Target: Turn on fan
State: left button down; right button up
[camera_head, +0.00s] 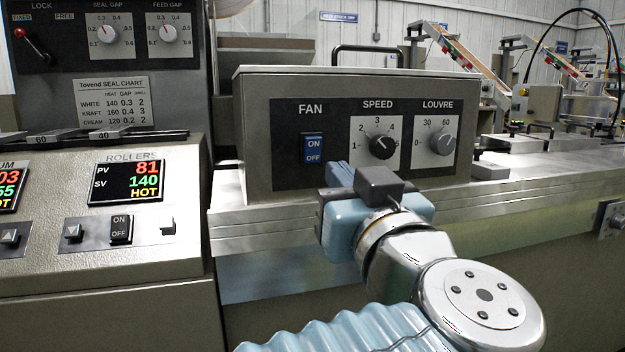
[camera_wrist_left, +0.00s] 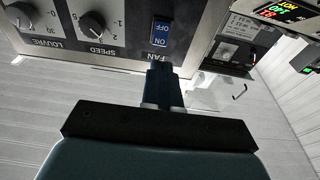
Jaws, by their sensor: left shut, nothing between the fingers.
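The fan switch (camera_head: 313,149) is a blue rocker marked ON above OFF, under the word FAN on a dark panel. It also shows in the left wrist view (camera_wrist_left: 160,33). Which half is pressed in, I cannot tell. My left gripper (camera_head: 338,172) is shut and empty, with its fingertips just below and to the right of the switch in the head view. My right gripper is not in view.
The speed knob (camera_head: 382,145) and louvre knob (camera_head: 442,144) are right of the switch on the fan box (camera_head: 262,90). A metal ledge (camera_head: 255,222) runs below the box. A roller control panel (camera_head: 128,182) with its own ON/OFF switch (camera_head: 121,229) stands at left.

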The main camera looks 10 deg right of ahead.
aim_at(314, 142)
pick_arm(q)
jog(key=w, duration=0.2)
jog(key=w+r+p, duration=0.1)
jog(key=w, duration=0.2)
jog(key=w+p, duration=0.1)
jog(key=w, duration=0.1)
jog(key=shift+w+a+r, duration=0.15)
jog(key=shift+w+r, duration=0.1)
jog(key=shift+r, duration=0.1)
jog(key=shift+w+p, duration=0.3)
jog(key=shift+w, duration=0.2)
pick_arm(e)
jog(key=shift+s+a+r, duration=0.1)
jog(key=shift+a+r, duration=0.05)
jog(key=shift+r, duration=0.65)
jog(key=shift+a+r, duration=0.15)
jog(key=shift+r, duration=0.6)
